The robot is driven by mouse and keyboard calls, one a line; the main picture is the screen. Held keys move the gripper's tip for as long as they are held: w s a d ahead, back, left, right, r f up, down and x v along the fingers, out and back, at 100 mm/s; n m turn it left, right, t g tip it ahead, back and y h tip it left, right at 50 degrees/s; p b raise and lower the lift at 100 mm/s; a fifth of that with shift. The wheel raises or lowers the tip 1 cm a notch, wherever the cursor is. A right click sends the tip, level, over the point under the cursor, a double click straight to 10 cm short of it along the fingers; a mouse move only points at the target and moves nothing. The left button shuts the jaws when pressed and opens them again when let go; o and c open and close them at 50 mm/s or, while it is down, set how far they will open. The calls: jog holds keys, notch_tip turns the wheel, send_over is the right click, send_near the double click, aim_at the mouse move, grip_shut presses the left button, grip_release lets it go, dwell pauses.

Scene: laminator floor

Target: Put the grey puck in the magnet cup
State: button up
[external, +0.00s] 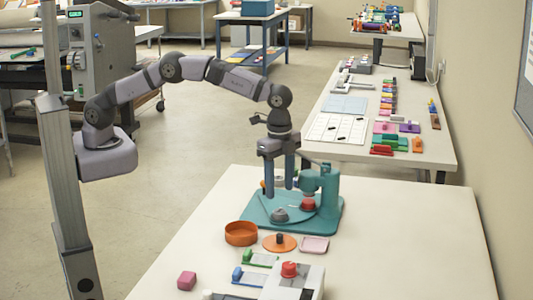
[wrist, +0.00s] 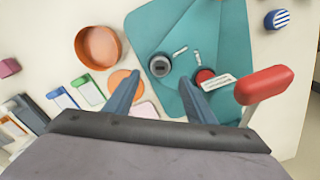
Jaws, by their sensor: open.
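The grey puck (external: 279,215) sits on the teal base of a press-like device (external: 262,214). It also shows in the wrist view (wrist: 159,66) as a dark round piece with a lighter ring on top. An orange round open cup (external: 241,234), which seems to be the magnet cup, stands on the table left of the teal base and looks empty in the wrist view (wrist: 98,46). My gripper (external: 280,191) is open and empty, pointing down above the grey puck. In the wrist view the puck appears between and just beyond the fingertips (wrist: 158,79).
A red round piece (external: 308,204) is on the base beside the puck, under the teal upright (external: 328,188). A red handle (wrist: 265,85) is close to my right finger in the wrist view. An orange disc (external: 280,243) and pink tray (external: 314,245) lie in front.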

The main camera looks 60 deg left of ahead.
jog(key=shift+r+b, duration=0.35)
jog(key=shift+r, duration=2.25)
